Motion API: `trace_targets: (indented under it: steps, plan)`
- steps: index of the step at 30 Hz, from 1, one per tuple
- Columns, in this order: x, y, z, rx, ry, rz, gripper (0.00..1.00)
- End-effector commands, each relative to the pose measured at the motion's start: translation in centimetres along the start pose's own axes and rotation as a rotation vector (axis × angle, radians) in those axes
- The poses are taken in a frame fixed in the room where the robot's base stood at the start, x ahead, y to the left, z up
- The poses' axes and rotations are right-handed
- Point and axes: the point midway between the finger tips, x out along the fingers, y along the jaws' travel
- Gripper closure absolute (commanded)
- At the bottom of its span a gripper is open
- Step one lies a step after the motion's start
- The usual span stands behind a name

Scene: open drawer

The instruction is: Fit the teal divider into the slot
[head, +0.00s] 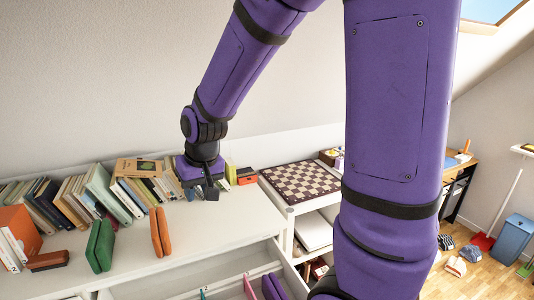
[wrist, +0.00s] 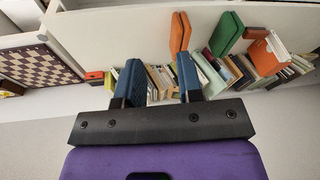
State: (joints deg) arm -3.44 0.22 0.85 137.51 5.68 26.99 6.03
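My gripper (wrist: 158,85) is open and empty in the wrist view, its two blue-padded fingers well apart with books showing beyond them. In the head view my gripper (head: 208,192) hangs over the back of the white cabinet top, in front of the book row. A dark green upright piece (head: 100,246) and an orange one (head: 160,232) stand on the top to its left. They also show in the wrist view, green (wrist: 226,33) and orange (wrist: 180,33). Only a tiny teal edge (head: 203,294) shows at the open drawer (head: 234,292); I cannot tell whether it is the divider. The slot cannot be made out.
Pink (head: 249,288) and purple (head: 273,287) pieces stand in the drawer. Books (head: 100,192) lean along the wall. An orange-and-white stack (head: 18,236) stands at far left. A chessboard (head: 300,181) lies right of my gripper. The front of the cabinet top is mostly clear.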

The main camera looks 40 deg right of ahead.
Motion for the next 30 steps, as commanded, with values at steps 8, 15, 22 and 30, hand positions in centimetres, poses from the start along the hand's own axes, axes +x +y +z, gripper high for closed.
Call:
trace_targets:
  steps: [8,15,22,30]
  plan:
    - [-8.8,1.3,3.6,-0.048,0.076,0.005,0.66]
    - [-14.6,2.5,8.1,-0.085,0.135,0.019,0.66]
    - [-18.4,3.6,12.5,-0.114,0.182,0.038,0.66]
    - [-19.7,4.2,14.8,-0.125,0.2,0.05,0.66]
